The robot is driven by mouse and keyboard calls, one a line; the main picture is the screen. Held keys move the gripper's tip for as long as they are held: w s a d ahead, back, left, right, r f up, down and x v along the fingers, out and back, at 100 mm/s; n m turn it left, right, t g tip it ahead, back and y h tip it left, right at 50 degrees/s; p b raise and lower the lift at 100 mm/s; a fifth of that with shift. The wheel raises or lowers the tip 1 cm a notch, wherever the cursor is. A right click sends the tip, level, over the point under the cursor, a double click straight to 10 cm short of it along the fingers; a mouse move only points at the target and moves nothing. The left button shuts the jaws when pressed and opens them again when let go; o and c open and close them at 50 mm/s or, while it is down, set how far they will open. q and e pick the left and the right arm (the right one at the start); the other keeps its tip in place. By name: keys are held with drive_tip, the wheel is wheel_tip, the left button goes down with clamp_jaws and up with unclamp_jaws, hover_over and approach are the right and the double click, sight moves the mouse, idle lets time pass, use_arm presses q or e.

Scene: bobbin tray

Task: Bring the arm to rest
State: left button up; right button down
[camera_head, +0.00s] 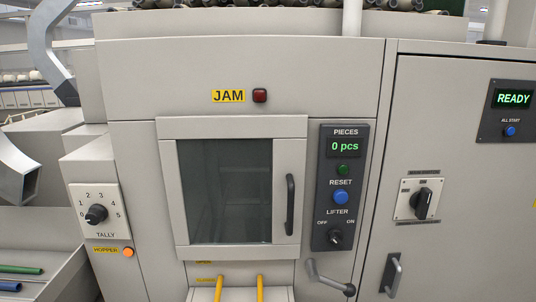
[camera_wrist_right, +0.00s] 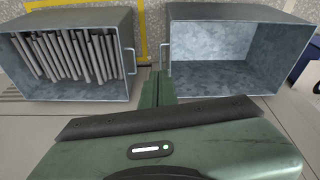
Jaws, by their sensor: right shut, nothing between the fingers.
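Neither of my grippers shows in the head view, and no arm crosses it.
The right wrist view shows a metal bin of grey rods (camera_wrist_right: 25,85) and an empty metal bin (camera_wrist_right: 240,77). In the head view are a control panel (camera_head: 326,215) reading 0 pcs, a READY display (camera_head: 514,98), a tally dial (camera_head: 96,214) and a metal chute (camera_head: 18,175).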

drive_tip(key=s+f+g+b, duration=0.1)
drive_tip(key=s+f, duration=0.2)
drive_tip(key=f, duration=0.7)
drive_tip(key=s+f, duration=0.3)
drive_tip(key=f, duration=0.7)
drive_tip(key=s+d+f+g+b, duration=0.1)
drive_tip(key=s+d+f, duration=0.2)
drive_tip(key=s+f, duration=0.9)
drive_tip(key=shift+s+d+f+b, duration=0.2)
drive_tip(key=shift+s+b, duration=0.1)
drive_tip(key=shift+s, duration=0.7)
